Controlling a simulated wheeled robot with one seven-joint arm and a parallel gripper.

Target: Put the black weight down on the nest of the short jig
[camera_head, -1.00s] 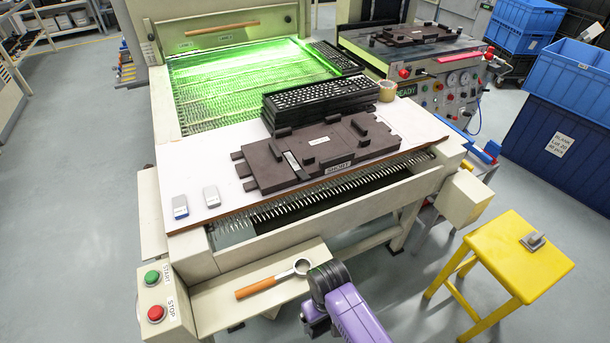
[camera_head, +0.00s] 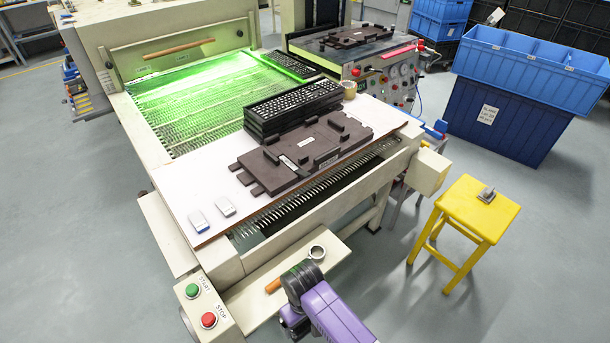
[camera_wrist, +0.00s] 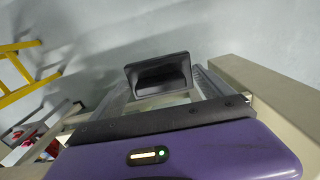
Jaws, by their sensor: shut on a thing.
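The black weight (camera_wrist: 158,76) is a dark block with a recessed face. It sits between the two fingers of my gripper (camera_wrist: 165,95) in the wrist view, held clear over the grey floor. The short jig (camera_head: 345,138) is a dark brown, stepped plate with raised blocks and a label on its front edge. It lies flat on the white table top in the head view. Its nest cannot be made out for certain at this size. My gripper and the weight do not show in the head view, only my purple arm at the bottom.
Black keyboard trays (camera_head: 292,108) are stacked just behind the jig. An orange-handled tool (camera_head: 317,252) lies on the lower ledge. A yellow stool (camera_head: 473,212) stands to the right, holding a small grey object.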

